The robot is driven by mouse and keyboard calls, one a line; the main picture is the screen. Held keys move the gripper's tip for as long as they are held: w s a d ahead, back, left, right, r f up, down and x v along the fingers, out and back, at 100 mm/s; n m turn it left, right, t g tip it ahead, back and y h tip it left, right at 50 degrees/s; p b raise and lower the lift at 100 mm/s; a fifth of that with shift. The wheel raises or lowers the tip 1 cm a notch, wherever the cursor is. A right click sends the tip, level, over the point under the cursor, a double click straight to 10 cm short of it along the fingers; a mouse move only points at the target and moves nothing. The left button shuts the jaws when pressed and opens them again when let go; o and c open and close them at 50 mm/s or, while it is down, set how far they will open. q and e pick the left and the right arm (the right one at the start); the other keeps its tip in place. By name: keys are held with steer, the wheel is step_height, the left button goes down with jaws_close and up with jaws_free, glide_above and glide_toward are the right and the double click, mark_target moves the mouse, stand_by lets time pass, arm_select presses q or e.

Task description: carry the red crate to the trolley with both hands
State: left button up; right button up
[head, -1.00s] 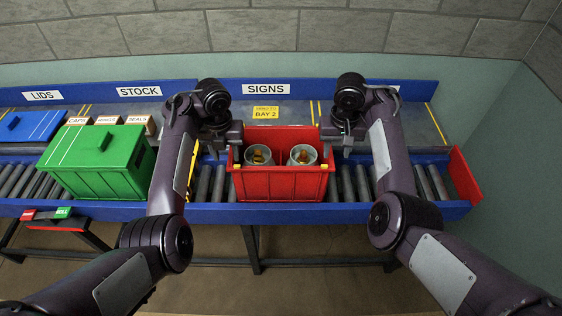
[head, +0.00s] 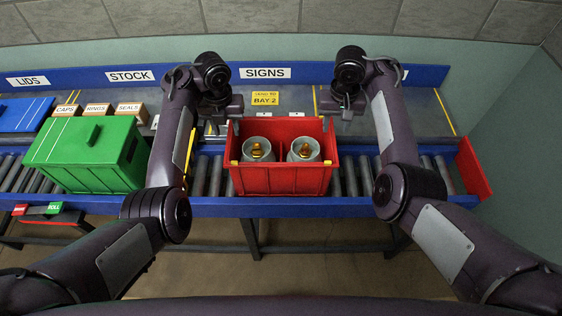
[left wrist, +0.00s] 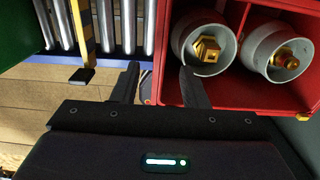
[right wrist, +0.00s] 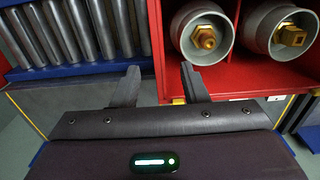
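The red crate (head: 282,182) stands upright on the roller conveyor and holds two grey canisters (head: 257,150) with brass fittings. My left gripper (head: 237,124) is at the crate's left side and my right gripper (head: 326,122) at its right side, both near the far corners. In the left wrist view the fingers (left wrist: 157,86) are apart, with the crate's red side wall beyond the gap. In the right wrist view the fingers (right wrist: 160,84) are also apart, near the crate's edge. I cannot tell whether any finger touches the crate. No trolley is in view.
A green lidded bin (head: 88,155) stands left on the conveyor (head: 212,177). Small cartons (head: 98,109) and a blue lid (head: 25,114) lie behind it. A yellow Bay 2 sign (head: 265,98) is behind the crate. A red end plate (head: 472,168) closes the right end.

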mark_target(229, 140)
arm_select(q)
step_height(229, 140, down, 6)
steer(key=shift+r, duration=0.1)
arm_select(e)
step_height(229, 140, down, 6)
steer(key=shift+d, duration=0.15)
arm_select(q)
steer(key=shift+w+f, duration=0.1)
steer(key=shift+f, duration=0.6)
arm_select(e)
steer(key=shift+f, duration=0.65)
arm_select(q)
steer(key=shift+c, duration=0.3)
arm_select(e)
steer(key=shift+c, duration=0.3)
arm_select(q)
jaws_close()
arm_select(e)
jaws_close()
steer(key=shift+r, duration=0.1)
arm_select(q)
steer(key=shift+w+r, duration=0.15)
steer(key=shift+r, duration=0.1)
arm_select(e)
steer(key=shift+w+r, duration=0.15)
steer(key=shift+w, duration=0.05)
